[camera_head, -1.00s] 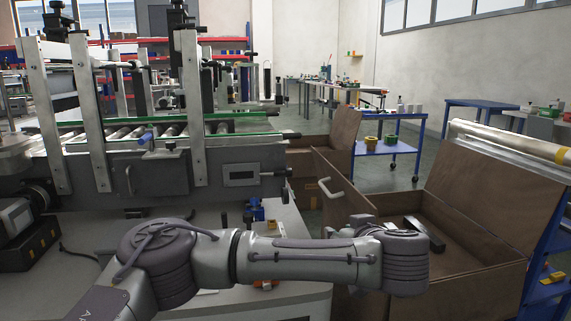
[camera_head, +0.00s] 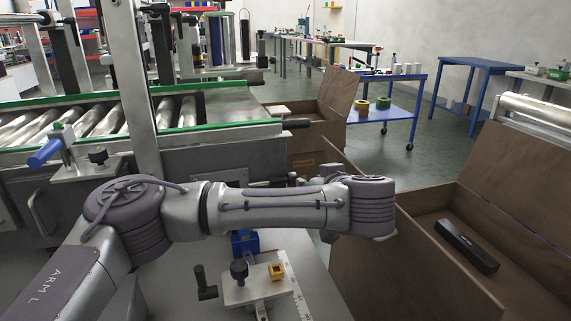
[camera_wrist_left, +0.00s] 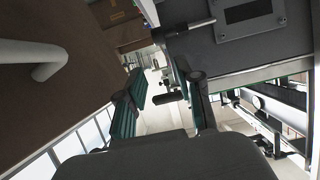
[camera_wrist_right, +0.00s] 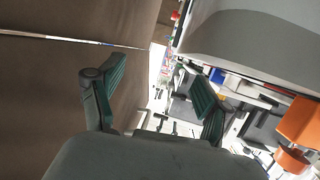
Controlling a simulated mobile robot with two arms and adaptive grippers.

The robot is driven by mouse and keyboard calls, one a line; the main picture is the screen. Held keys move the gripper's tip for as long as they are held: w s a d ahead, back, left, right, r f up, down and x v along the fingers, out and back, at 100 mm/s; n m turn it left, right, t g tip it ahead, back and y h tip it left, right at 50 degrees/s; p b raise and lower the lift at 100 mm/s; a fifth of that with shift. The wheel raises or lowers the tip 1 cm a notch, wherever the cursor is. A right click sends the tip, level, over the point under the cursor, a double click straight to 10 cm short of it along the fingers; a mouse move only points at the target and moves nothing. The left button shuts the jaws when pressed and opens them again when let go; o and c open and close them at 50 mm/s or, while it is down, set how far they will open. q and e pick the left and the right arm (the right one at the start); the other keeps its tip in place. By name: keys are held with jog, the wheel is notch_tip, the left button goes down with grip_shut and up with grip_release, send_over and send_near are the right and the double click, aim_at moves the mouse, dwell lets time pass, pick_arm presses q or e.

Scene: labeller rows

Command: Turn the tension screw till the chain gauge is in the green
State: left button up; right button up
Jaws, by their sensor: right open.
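I cannot make out the tension screw or a green band of the chain gauge for certain. In the left wrist view, a grey panel with a dark rectangular window (camera_wrist_left: 247,11) is at the top right, with a short metal rod (camera_wrist_left: 190,28) beside it. My left gripper (camera_wrist_left: 167,78) is open there; a dark cylindrical piece (camera_wrist_left: 170,98) shows between its fingers, not visibly gripped. In the head view my left arm crosses in front of the machine and hides its lower side. My right gripper (camera_wrist_right: 155,68) is open and empty in the right wrist view, beside a brown surface (camera_wrist_right: 70,75).
The roller conveyor (camera_head: 100,120) with green rails is at the left. A bench fixture with a black knob (camera_head: 239,270) stands below my arm. Open brown crates, one holding a black bar (camera_head: 467,246), are at the right. Clear floor (camera_head: 430,150) lies beyond, beside a blue cart (camera_head: 385,115).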

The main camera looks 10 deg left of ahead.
aim_at(292, 175)
pick_arm(q)
jog(key=b+x, duration=0.2)
jog(key=x, duration=1)
jog(key=shift+w+a, duration=0.1)
jog(key=shift+a, duration=0.05)
jog(key=shift+w+a+f, duration=0.2)
jog(key=shift+w+a, duration=0.05)
jog(key=shift+w, duration=0.45)
pick_arm(e)
notch_tip(292, 175, up, 10)
jog(key=w+a+t+y, duration=0.1)
jog(key=t+y, duration=0.1)
jog(key=t, duration=0.4)
jog(key=shift+a+f, duration=0.2)
jog(key=shift+a, duration=0.15)
pick_arm(q)
grip_shut()
